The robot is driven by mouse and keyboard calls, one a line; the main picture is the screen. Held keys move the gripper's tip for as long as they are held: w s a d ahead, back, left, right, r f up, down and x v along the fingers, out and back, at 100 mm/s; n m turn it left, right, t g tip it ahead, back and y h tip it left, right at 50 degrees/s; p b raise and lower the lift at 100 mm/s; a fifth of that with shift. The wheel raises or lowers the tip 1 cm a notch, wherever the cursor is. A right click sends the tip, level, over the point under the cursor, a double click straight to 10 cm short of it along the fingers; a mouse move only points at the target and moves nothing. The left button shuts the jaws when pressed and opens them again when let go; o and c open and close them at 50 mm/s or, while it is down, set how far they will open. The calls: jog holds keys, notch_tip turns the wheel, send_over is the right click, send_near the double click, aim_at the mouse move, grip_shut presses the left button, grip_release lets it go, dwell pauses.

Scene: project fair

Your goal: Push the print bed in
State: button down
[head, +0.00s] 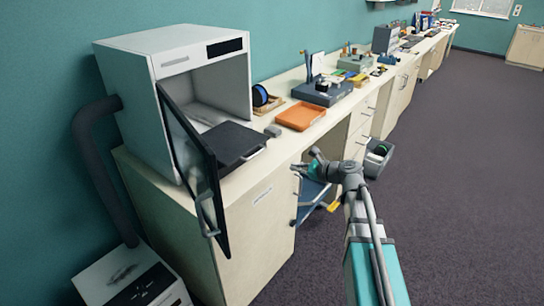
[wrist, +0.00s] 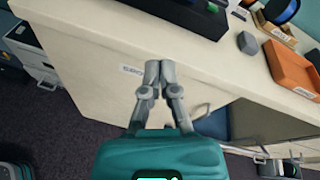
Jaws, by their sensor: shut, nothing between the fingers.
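The print bed (head: 236,141) is a dark flat plate with a handle at its front, sticking out of the white printer (head: 125,85) through its open front. In the wrist view, the print bed (wrist: 180,12) shows as a black slab at the top edge. The printer's dark glass door (head: 193,160) hangs open beside the bed's left side. My gripper (head: 300,168) is shut and empty, in front of the counter and to the right of the bed, apart from it. In the wrist view, my gripper (wrist: 160,66) has its fingertips together, pointing at the counter front.
A small grey block (head: 273,130) and an orange tray (head: 301,116) lie on the counter right of the bed. A blue step stool (head: 312,195) stands below, near my gripper. A grey bin (head: 377,160) is on the floor. The floor to the right is clear.

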aim_at(265, 141)
jog(key=w+m+t, duration=0.1)
jog(key=m, duration=0.1)
jog(key=w+d+m+t+y+b, duration=0.1)
jog(key=w+d+r+m+t+b, duration=0.1)
jog(key=w+m, duration=0.1)
jog(key=shift+d+m, duration=0.15)
jog(key=shift+m, duration=0.15)
jog(key=x, duration=1.4)
jog(key=shift+r, duration=0.2)
jog(key=shift+s, duration=0.1)
jog(key=shift+d, duration=0.15)
